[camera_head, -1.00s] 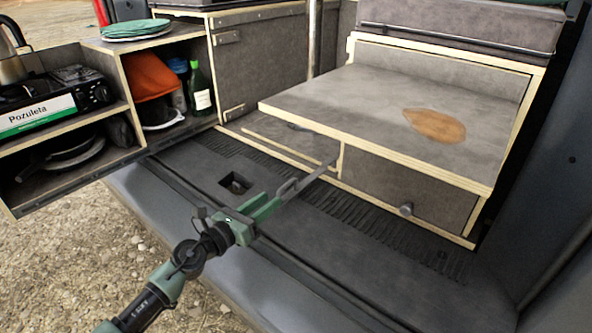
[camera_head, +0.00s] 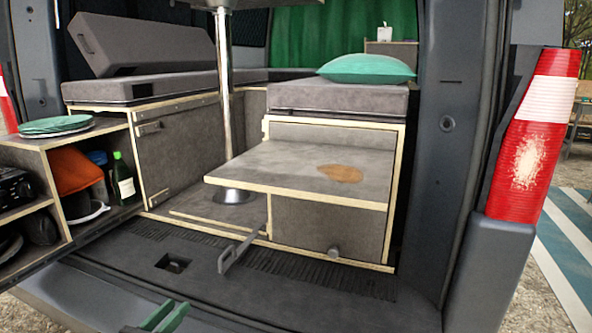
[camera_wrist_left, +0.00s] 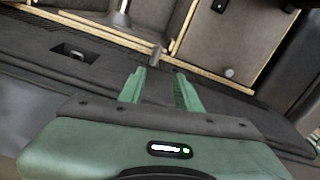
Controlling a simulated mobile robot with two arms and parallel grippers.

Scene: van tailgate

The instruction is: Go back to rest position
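My left gripper (camera_head: 168,311) shows at the bottom edge of the head view, low over the van's rear sill. Its two green fingers stand apart in the left wrist view (camera_wrist_left: 160,82), with nothing between them. A thin grey bar with a handle end (camera_head: 238,252) sticks out from the low cabinet over the van floor. The bar also shows beyond the fingertips in the left wrist view (camera_wrist_left: 157,53), apart from them. My right gripper is in neither view.
A hinged-out wooden shelf (camera_head: 345,188) sits over the cabinet drawer (camera_head: 325,228). A side unit (camera_head: 62,140) with plates, pouch and bottle stands at left. The ribbed floor (camera_head: 120,248) has a square recess. A red-white tail light (camera_head: 535,130) is at right.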

